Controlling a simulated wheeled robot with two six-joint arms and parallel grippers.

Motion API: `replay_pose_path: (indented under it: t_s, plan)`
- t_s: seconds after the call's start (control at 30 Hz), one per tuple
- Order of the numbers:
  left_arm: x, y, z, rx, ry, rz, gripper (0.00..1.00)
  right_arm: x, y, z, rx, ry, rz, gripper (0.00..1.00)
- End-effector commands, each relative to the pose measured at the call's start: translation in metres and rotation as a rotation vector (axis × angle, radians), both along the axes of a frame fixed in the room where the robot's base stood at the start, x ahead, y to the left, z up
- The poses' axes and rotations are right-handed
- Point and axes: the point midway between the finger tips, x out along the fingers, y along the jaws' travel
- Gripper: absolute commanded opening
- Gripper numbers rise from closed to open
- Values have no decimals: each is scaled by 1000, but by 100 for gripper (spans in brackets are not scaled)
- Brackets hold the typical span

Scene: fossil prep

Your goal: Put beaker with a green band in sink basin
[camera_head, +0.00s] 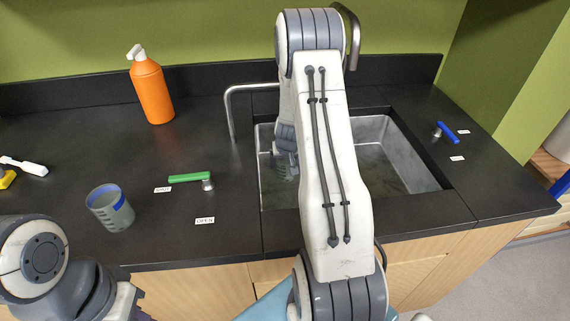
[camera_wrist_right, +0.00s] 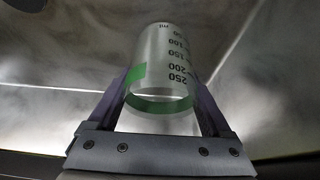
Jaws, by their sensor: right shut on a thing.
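The beaker with a green band (camera_wrist_right: 165,60) is clear, with black volume marks. It sits between the fingers of my right gripper (camera_wrist_right: 162,92), which is shut on it; the green-banded end is nearer the palm. Grey metal of the sink basin (camera_head: 392,150) fills the background of the right wrist view. I cannot tell whether the beaker touches the basin floor. Only part of my left arm shows at the lower left; its gripper is out of view.
A blue-banded beaker (camera_head: 110,207) stands on the black counter (camera_head: 225,236) at left. Near the basin are a green-handled lever (camera_head: 190,178), a metal tap (camera_head: 233,112) and a blue-handled lever (camera_head: 447,132). An orange bottle (camera_head: 151,90) stands at the back.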

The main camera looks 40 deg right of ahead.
Motion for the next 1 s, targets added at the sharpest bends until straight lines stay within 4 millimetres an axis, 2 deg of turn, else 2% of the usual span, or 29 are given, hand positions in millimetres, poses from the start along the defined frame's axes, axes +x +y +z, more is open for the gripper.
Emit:
replay_pose_path:
  t_s: [0.13, 0.17, 0.2, 0.43, 0.57, 1.0]
  plan:
    - [0, 0, -5, 0, 0, 0, 0, 0, 0, -5, 0, 0, 0, 28]
    - [0, 0, -4, 0, 0, 0, 0, 0, 0, -4, 0, 0, 0, 87]
    - [0, 0, -3, 0, 0, 0, 0, 0, 0, -3, 0, 0, 0, 100]
    - [0, 0, -3, 0, 0, 0, 0, 0, 0, -3, 0, 0, 0, 100]
    - [0, 0, 4, 0, 0, 0, 0, -1, 0, 5, 0, 0, 0, 100]
    - [0, 0, 53, 0, 0, 0, 0, -32, 19, 89, 0, 0, 1, 100]
